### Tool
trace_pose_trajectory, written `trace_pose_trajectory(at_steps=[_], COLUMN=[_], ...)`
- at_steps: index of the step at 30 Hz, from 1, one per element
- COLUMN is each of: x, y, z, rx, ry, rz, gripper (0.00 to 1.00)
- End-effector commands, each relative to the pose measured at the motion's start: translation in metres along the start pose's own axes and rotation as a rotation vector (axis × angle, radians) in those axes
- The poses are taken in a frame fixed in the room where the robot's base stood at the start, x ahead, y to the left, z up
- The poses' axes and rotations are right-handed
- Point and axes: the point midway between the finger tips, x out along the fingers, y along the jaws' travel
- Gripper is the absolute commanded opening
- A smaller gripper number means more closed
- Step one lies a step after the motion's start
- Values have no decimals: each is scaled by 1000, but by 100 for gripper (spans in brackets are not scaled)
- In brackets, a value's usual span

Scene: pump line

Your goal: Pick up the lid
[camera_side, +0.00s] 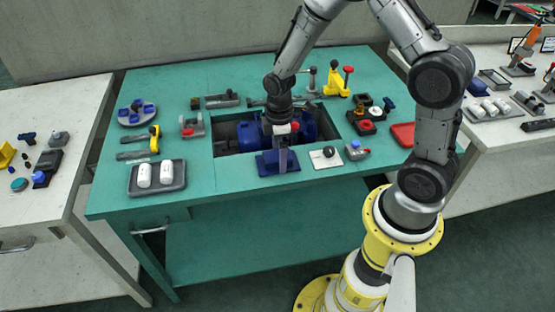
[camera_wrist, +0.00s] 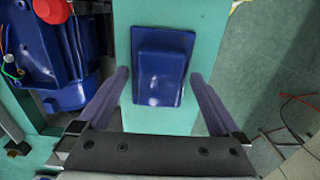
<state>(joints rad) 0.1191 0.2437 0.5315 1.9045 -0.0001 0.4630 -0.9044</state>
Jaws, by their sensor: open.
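The lid (camera_wrist: 160,65) is a dark blue rectangular cover with a raised middle and a flat flange. In the wrist view it lies on a green strip of bench, between and beyond my two fingers. In the side view the lid (camera_side: 267,166) lies on the front strip of the bench. My gripper (camera_side: 283,158) is over it, pointing down, and hides part of it. In the wrist view my gripper (camera_wrist: 162,90) is open, with one finger on each side of the lid and nothing held. I cannot tell the exact height of the fingertips above it.
A blue pump (camera_wrist: 50,50) sits in the bench opening beside the lid. A white plate (camera_side: 324,158) with a black knob lies right of the lid. A grey tray (camera_side: 158,190) with two white cylinders is at the left. A red tray (camera_side: 403,134) is at the right.

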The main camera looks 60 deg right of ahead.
Motion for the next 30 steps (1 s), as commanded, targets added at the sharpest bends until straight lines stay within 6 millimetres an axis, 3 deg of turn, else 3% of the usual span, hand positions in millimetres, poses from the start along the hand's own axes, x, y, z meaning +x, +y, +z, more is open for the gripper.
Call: trace_pose_trajectory(at_steps=[8, 23, 30], x=[4, 4, 3], y=[0, 1, 1], z=[0, 0, 0], rx=[0, 0, 0], ry=[1, 1, 1], rz=[1, 1, 2], gripper=[100, 14, 13])
